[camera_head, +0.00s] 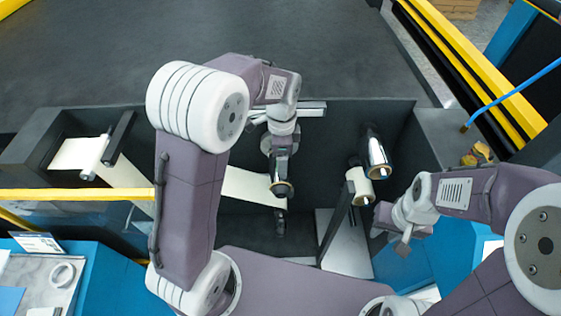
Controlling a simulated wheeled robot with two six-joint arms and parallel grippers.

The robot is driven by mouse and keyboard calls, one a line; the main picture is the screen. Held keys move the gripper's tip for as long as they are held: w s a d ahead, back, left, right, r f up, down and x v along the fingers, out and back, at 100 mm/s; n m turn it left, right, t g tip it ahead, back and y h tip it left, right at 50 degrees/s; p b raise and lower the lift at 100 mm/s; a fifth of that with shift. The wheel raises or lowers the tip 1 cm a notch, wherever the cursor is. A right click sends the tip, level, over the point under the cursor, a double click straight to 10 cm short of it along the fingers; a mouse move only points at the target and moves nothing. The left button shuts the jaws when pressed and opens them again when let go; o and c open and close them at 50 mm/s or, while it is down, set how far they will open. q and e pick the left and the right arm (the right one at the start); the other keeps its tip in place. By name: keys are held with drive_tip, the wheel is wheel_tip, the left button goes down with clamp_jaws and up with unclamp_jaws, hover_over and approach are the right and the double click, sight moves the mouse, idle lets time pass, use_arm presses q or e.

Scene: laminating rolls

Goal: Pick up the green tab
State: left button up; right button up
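I cannot make out a green tab in the head view. My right gripper (390,238) is at the right, beside the rolls and above the right part of the dark machine bay. Its two fingers appear spread with a gap and nothing visible between them. My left arm reaches over the bay, and its gripper (281,170) points down near a dark, gold-rimmed roller end (283,189). Its fingers blend with the dark parts there, so I cannot tell if they are open or shut.
A chrome roller (376,151) and a cream roll (358,182) stand right of centre. A cream web (250,186) crosses the bay. A yellow rail (80,194) runs along the left front. The dark surface (330,50) behind is clear.

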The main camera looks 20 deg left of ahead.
use_arm(q)
drive_tip(key=shift+s, duration=0.1)
drive_tip(key=c, duration=1.4)
clamp_jaws()
drive_tip(key=shift+r, duration=0.4)
wheel_tip(320, 180, up, 3)
drive_tip(key=shift+f+b, duration=0.1)
drive_tip(key=shift+b, duration=0.45)
drive_tip(key=s+d+r+b, duration=0.2)
drive_tip(key=s+d+r, duration=0.5)
drive_tip(key=d, duration=0.2)
drive_tip(key=shift+s+r, duration=0.2)
drive_tip(key=shift+r, duration=0.05)
drive_tip(key=w+d+f+m, duration=0.2)
drive_tip(key=w+d+m, duration=0.1)
drive_tip(key=w+a+n+p, duration=0.1)
drive_tip(key=a+p, duration=0.2)
drive_tip(key=a, duration=0.1)
drive_tip(key=w+a+f+n+h+p, duration=0.1)
drive_tip(key=a+p, duration=0.2)
drive_tip(key=a, duration=0.1)
drive_tip(key=w+a+f+h+p, duration=0.1)
drive_tip(key=a+p, duration=0.2)
drive_tip(key=a, duration=0.1)
drive_tip(key=shift+n+t, duration=0.3)
drive_tip(key=shift+n, duration=0.1)
